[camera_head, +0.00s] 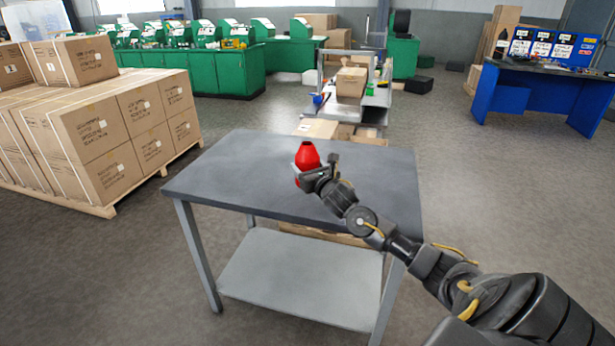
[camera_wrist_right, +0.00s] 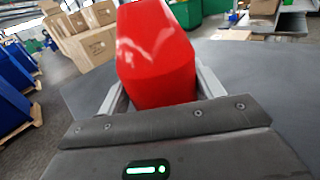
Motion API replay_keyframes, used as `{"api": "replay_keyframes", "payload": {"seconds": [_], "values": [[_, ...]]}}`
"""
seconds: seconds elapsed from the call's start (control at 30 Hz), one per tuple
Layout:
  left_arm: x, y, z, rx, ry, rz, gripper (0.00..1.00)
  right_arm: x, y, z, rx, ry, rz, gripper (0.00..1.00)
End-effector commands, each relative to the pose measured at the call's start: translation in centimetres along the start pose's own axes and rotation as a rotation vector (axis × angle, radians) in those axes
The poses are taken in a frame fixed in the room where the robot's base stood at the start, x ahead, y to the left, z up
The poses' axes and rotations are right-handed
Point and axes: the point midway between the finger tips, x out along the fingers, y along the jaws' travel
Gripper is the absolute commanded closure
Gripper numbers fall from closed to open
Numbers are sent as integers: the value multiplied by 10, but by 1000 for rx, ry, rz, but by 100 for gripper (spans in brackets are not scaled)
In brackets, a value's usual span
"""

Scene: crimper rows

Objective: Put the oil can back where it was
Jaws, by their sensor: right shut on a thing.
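The red oil can (camera_head: 307,155) is at the middle of the grey table (camera_head: 240,160), near its back half. My right gripper (camera_head: 308,172) is shut on it, with a finger on each side. In the right wrist view the red can (camera_wrist_right: 155,55) fills the space between the pale fingers of the gripper (camera_wrist_right: 160,95). The can looks upright. Its lower part is partly hidden by the gripper, so I cannot tell whether it touches the table top. My left gripper is not in view.
The rest of the table top is bare. Stacked cardboard boxes (camera_head: 100,130) on a pallet stand to the left. A cart (camera_head: 345,105) with boxes stands behind the table. A blue workbench (camera_head: 545,90) is at the far right, green benches (camera_head: 210,70) at the back.

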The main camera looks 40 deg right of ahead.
Motion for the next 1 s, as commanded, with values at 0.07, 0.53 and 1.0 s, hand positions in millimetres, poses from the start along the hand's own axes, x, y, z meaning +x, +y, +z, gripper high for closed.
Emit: {"api": "replay_keyframes", "payload": {"seconds": [0.07,0.53,1.0], "values": [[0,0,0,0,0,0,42,3,-1,-3,1,-1,0,64],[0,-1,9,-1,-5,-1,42,9,-3,-38,2,-1,-1,64],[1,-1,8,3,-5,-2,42,9,-2,-43,0,0,0,27]]}}
